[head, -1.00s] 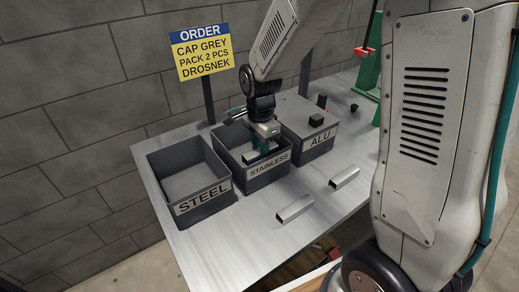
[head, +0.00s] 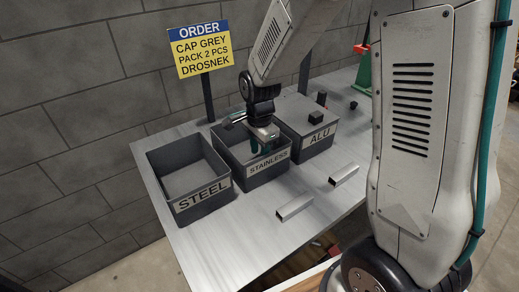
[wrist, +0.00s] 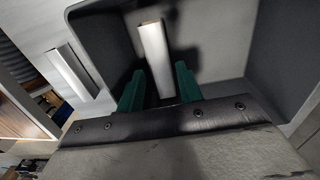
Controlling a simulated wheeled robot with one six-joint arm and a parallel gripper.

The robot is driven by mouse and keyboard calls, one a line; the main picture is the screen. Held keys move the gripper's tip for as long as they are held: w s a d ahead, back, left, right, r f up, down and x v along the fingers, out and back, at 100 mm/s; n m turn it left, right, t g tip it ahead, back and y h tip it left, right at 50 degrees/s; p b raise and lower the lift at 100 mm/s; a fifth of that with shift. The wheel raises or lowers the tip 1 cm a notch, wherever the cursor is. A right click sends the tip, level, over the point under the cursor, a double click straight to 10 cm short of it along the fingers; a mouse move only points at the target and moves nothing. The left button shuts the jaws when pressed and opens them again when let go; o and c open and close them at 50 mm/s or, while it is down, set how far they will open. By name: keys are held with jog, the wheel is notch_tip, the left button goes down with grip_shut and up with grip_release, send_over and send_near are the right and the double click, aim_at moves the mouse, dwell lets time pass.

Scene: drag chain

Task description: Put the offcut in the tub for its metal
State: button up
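Three dark grey tubs stand in a row, labelled STEEL (head: 203,197), STAINLESS (head: 268,167) and ALU (head: 319,141). My gripper (head: 264,146) is down inside the STAINLESS tub; its two green fingers also show in the wrist view (wrist: 160,88). They stand apart, with a visible gap to the offcut (wrist: 155,58). That offcut is a pale, long metal piece that seems to lie on the tub floor, reaching out past the fingertips. In the head view it is hidden by the tub wall and my gripper.
Two more metal offcuts lie on the table in front of the tubs, one nearer (head: 295,208) and one further right (head: 344,175). The ALU tub has a flat top with a black knob (head: 316,117). An order sign (head: 202,48) stands behind the tubs.

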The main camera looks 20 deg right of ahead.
notch_tip(320, 180, up, 13)
jog(key=s+d+r+n, duration=0.1)
jog(key=s+r+n, duration=0.2)
jog(key=s+n, duration=0.5)
jog(key=s+d+r+n+t, duration=0.1)
jog(key=s+r+n, duration=0.3)
jog(key=s, duration=1.3)
jog(key=d+n, duration=0.1)
jog(key=n, duration=0.2)
jog(key=shift+n, duration=0.4)
